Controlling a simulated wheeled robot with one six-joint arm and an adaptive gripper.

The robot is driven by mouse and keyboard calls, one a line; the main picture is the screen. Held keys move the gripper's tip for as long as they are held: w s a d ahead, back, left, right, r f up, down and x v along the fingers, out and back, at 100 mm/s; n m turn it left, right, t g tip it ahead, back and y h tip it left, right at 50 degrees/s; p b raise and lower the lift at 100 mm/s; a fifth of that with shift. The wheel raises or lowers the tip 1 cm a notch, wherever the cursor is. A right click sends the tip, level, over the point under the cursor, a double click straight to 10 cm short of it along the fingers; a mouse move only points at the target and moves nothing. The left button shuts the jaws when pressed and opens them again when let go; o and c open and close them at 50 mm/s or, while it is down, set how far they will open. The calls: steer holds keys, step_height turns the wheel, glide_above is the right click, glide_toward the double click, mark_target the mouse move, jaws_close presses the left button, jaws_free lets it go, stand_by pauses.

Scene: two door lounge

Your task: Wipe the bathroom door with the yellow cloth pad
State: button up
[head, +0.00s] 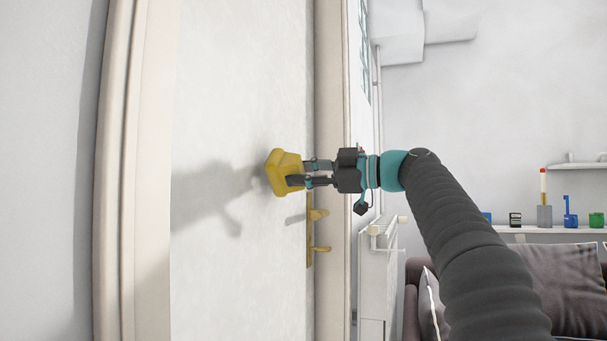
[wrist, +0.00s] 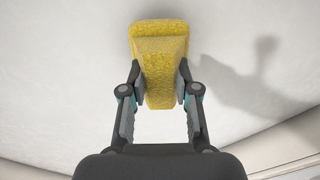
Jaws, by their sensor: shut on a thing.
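The yellow cloth pad (head: 282,171) is held in my gripper (head: 297,173), which is shut on it. In the wrist view the pad (wrist: 158,58) sits between the two fingers of my gripper (wrist: 160,88), its wide face turned to the pale surface beyond. The door (head: 220,120) is a plain off-white panel that fills the middle left of the head view. The pad is at or very near the door's surface, above the brass handle. I cannot tell for sure whether it touches. The pad's far face is hidden.
The brass door handle (head: 314,230) sticks out just below my gripper. A beige frame (head: 330,110) borders the door. A white radiator (head: 378,270) stands to the right, then a dark sofa (head: 570,290) and a shelf (head: 550,230) with several small items.

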steer(key=shift+x, duration=0.85)
steer(key=w+p, duration=0.1)
steer(key=w+d+p, duration=0.1)
steer(key=w, duration=0.1)
steer(key=shift+w+d+p, duration=0.2)
steer(key=shift+w+p, duration=0.1)
steer(key=shift+w, duration=0.05)
stand_by(0.3)
steer(key=s+b, duration=0.1)
steer(key=s+a+b, duration=0.1)
steer(key=shift+s+a+f+b, duration=0.1)
steer(key=shift+s+b, duration=0.25)
steer(key=shift+s+a, duration=0.25)
steer(key=shift+s, duration=0.25)
